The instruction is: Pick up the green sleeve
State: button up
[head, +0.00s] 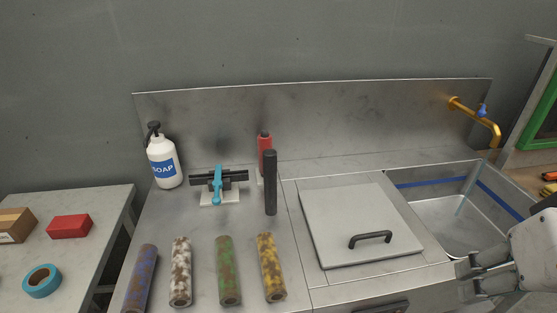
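The green sleeve (228,271) is a mottled green and brown tube lying on the steel counter. It is third from the left in a row of sleeves, between a white and brown sleeve (181,272) and a yellow sleeve (271,267). A blue and brown sleeve (141,279) lies at the left end. My gripper (468,281) is at the lower right, in front of the sink and far from the green sleeve. Its fingers look apart with nothing between them.
A grey clamp with a blue handle (218,186) and a soap bottle (163,160) stand behind the sleeves. A lid with a black handle (370,239) lies between sleeves and sink (440,205).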

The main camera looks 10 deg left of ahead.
aim_at(229, 292)
jog(key=z, duration=0.5)
jog(key=u, duration=1.6)
